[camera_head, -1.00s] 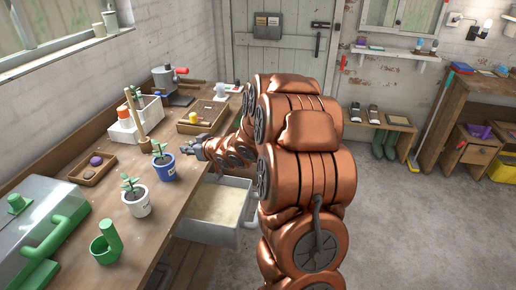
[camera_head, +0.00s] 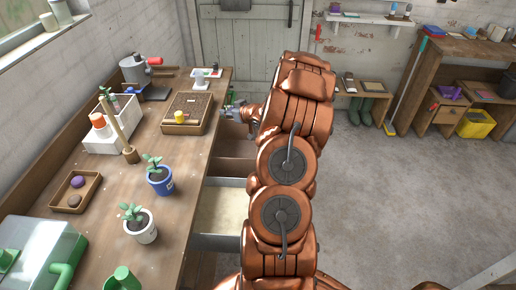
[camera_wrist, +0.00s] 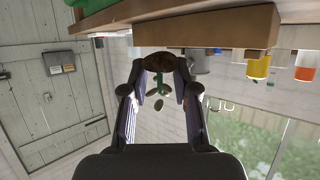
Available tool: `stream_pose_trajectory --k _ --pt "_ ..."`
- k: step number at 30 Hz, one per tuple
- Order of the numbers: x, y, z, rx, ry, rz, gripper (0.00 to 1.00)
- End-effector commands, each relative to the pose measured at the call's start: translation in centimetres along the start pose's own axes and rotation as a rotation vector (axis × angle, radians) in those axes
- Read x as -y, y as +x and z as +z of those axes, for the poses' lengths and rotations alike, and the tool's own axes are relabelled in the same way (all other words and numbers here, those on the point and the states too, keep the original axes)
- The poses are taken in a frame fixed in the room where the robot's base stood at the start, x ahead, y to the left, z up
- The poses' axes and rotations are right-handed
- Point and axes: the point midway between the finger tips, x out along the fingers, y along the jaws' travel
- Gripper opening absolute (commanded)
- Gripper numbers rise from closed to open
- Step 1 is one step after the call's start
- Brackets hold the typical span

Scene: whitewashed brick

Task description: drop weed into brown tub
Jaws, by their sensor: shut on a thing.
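The clod sits between the fingertips. I cannot clearly pick out a brown tub in either view.
An open drawer (camera_head: 220,210) juts out below. A yellow bin (camera_head: 478,125) stands at right.

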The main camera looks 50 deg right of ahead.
Motion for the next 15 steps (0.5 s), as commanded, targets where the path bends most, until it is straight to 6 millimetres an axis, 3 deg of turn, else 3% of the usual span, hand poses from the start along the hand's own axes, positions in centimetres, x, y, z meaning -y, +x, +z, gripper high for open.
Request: stream_pose_trajectory --k 15 --pt "0.4 2.2 4.7 -0.001 -0.001 -0.005 0.05"
